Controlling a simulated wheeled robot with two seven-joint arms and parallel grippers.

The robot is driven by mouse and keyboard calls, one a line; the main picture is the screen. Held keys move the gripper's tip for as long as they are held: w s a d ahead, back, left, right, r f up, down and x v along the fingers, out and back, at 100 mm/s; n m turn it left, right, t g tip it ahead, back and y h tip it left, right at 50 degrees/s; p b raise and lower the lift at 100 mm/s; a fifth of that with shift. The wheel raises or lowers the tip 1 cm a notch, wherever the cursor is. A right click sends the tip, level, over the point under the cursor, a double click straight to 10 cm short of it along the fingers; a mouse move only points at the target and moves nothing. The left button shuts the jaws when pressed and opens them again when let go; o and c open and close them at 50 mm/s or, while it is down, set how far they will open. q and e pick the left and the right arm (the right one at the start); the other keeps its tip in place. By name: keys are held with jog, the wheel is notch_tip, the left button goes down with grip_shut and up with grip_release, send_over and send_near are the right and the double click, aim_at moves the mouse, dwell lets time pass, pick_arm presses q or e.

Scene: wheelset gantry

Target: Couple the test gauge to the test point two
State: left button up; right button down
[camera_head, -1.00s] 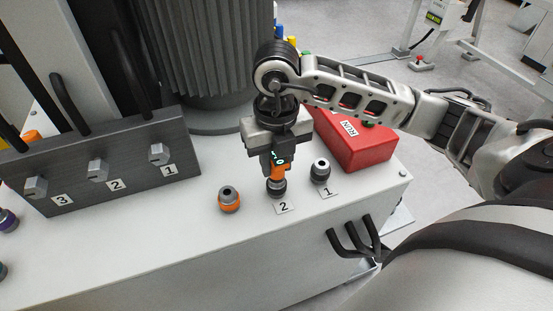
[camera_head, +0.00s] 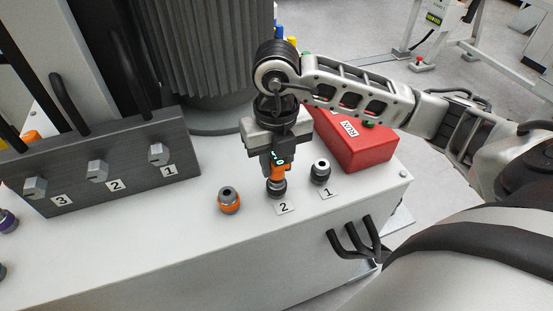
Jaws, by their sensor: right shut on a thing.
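My right gripper (camera_head: 276,153) points down and is shut on the test gauge (camera_head: 278,172), a dark body with a lit green display and an orange band. The gauge stands upright right over test point two (camera_head: 277,190), a dark round fitting beside the label 2. Its lower end appears to meet the top of the fitting; whether it is locked on cannot be told. The fingers hide part of the gauge. My left gripper is not in view.
Test point one (camera_head: 320,172) stands close on the right and an orange-ringed fitting (camera_head: 229,200) on the left. A red RUN box (camera_head: 352,142) is behind. A dark numbered valve block (camera_head: 130,160) is at left. The white top's front is clear.

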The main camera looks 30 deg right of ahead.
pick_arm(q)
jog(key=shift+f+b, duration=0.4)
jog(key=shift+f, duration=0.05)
pick_arm(e)
jog(key=shift+f, duration=0.35)
jog(key=c, duration=1)
grip_release()
pick_arm(q)
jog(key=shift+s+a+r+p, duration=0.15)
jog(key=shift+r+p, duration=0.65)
jog(key=shift+p, duration=0.45)
pick_arm(e)
notch_tip(320, 180, up, 16)
jog(key=shift+f, duration=0.1)
